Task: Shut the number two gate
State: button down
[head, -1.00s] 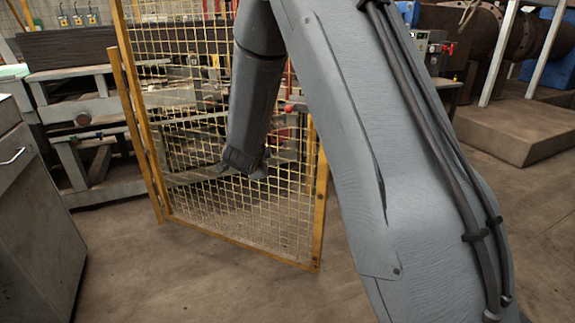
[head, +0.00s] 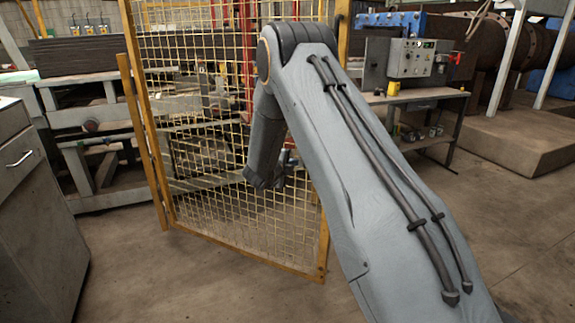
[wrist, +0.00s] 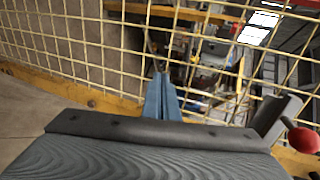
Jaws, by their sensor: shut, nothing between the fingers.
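The gate (head: 212,205) is a yellow-framed wire-mesh panel. In the head view it stands between a yellow post at its left and a free-looking right edge, with its bottom rail just above the floor. No number is readable on it. My arm covers part of its right half in the head view. In the wrist view, the mesh and yellow bottom rail (wrist: 118,104) lie close ahead of my gripper (wrist: 165,84). Its blue fingers are together and empty, pointing at the mesh. I cannot tell whether they touch it. A red knob (wrist: 304,140) shows at the right; its mount is unclear.
A grey cabinet (head: 38,215) stands at the left. A table with a control box (head: 418,60) stands behind at the right, near a concrete plinth (head: 530,135). The floor before the gate is clear.

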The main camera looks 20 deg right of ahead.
aim_at(300, 158)
jog(key=shift+w+d+r, duration=0.1)
jog(key=shift+w+d, duration=1.05)
jog(key=shift+w, duration=0.15)
